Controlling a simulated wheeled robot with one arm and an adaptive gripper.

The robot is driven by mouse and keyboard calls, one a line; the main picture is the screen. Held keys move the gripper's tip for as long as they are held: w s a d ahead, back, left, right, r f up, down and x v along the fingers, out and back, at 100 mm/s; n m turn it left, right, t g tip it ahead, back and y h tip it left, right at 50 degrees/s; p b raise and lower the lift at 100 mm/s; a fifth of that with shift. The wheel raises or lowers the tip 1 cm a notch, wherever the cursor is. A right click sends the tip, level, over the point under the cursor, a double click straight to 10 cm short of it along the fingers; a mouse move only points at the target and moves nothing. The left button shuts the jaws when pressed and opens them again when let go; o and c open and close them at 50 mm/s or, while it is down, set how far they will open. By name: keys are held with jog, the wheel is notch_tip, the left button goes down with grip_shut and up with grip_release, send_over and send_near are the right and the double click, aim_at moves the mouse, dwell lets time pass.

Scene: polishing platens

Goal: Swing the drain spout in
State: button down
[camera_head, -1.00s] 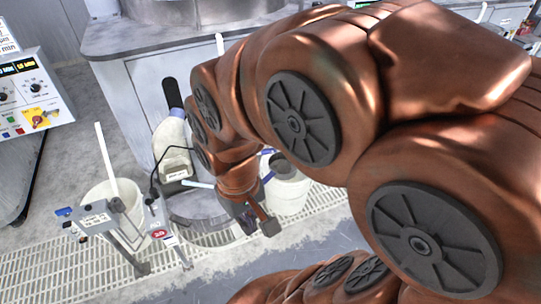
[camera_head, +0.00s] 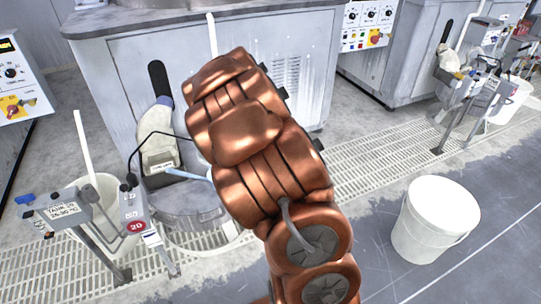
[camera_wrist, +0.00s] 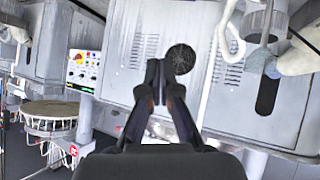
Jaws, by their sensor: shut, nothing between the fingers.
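The drain spout (camera_head: 164,130), a cream elbow with a blue band, comes down from below a dark slot in the near machine's front. Its labelled lower end sits over the grey-lidded drum (camera_head: 190,205). My copper arm covers the area right of the spout, and my gripper is hidden behind it in the head view. In the wrist view my gripper (camera_wrist: 162,72) is shut and empty, in front of a pale cabinet front (camera_wrist: 135,75). A cream spout (camera_wrist: 290,62) shows at upper right there, apart from the fingers.
A post with small boxes (camera_head: 70,210) and a white bucket (camera_head: 100,190) stand left of the drum. A lidded white bucket (camera_head: 436,220) stands on the floor at right. A dark round thing (camera_wrist: 182,58), unclear to me, shows beside the fingertips. Open floor lies at lower right.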

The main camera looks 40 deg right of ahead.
jog(key=w+d+f+t+b, duration=0.1)
jog(key=d+f+t+b, duration=0.1)
jog(key=f, duration=0.5)
jog(key=w+d+f+t+b, duration=0.2)
jog(key=d+f+b, duration=0.1)
jog(key=f+b, duration=0.2)
jog(key=w+d+f+t+b, duration=0.1)
jog(key=d+f+t+b, duration=0.1)
jog(key=f, duration=0.8)
jog(key=shift+w+d+n+t+b, duration=0.4)
jog(key=shift+d+b, duration=0.4)
jog(key=shift+b, duration=0.25)
jog(key=b+x, duration=0.5)
jog(key=x, duration=0.8)
jog(key=shift+w+d, duration=0.2)
jog(key=shift+w, duration=0.15)
jog(key=shift+w+d+y+p, duration=0.1)
jog(key=shift+w+y+p, duration=0.15)
jog(key=shift+p, duration=0.35)
